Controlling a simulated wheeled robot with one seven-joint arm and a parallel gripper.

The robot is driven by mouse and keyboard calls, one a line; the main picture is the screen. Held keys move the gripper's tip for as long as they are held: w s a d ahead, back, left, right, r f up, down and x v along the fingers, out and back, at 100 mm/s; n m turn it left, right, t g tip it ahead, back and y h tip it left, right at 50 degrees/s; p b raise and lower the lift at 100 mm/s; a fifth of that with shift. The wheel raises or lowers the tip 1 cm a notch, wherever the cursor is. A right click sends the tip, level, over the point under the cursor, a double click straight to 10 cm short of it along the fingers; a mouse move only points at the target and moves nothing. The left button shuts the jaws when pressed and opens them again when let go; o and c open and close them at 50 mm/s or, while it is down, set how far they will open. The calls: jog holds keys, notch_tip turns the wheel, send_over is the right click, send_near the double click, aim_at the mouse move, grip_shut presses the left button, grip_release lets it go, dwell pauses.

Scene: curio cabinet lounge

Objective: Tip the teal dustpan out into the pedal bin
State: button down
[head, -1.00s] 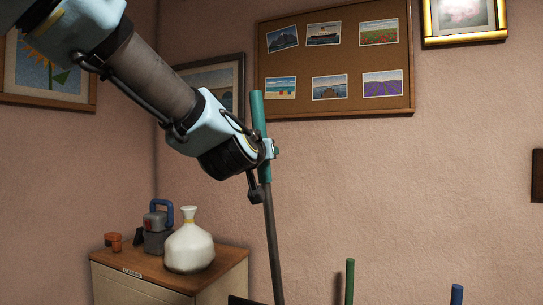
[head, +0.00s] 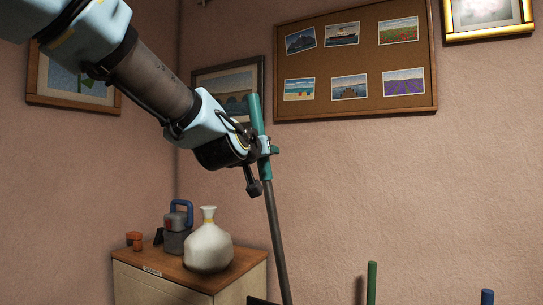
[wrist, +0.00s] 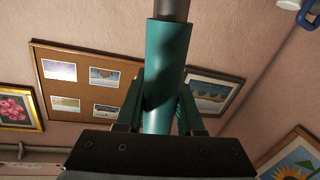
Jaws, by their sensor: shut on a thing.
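My gripper (head: 264,147) is shut on the teal grip (head: 255,114) of a long upright handle, which leans slightly. A dark grey shaft (head: 275,230) runs down from the teal grip and leaves the head view at the bottom. The wrist view shows the teal grip (wrist: 167,70) between my fingers, with the grey shaft beyond it. A dark edge at the foot of the shaft shows at the bottom of the head view; I cannot tell whether it is the pan. No pedal bin can be made out.
A wooden-topped cabinet (head: 160,268) stands at lower left with a white vase (head: 208,245), a grey lantern-like thing (head: 177,228) with a blue handle, and a small orange thing (head: 134,240). Green (head: 372,283) and blue (head: 487,297) handle tops rise at lower right. A corkboard (head: 355,65) hangs behind.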

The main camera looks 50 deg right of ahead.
jog(key=w+a+f+n+p, duration=0.2)
jog(key=w+a+f+p, duration=0.2)
jog(key=w+p, duration=0.4)
jog(key=w+a+f+n+g+p, duration=0.1)
jog(key=w+f+p, duration=0.4)
jog(key=w, duration=1.7)
jog(key=w+a+f+n+p, duration=0.4)
jog(key=w+a+p, duration=0.2)
jog(key=w+p, duration=0.5)
jog(key=shift+w+a+f+g+y+p, duration=0.3)
jog(key=shift+w+a+p, duration=0.1)
jog(key=shift+w, duration=1.55)
dwell(3.2)
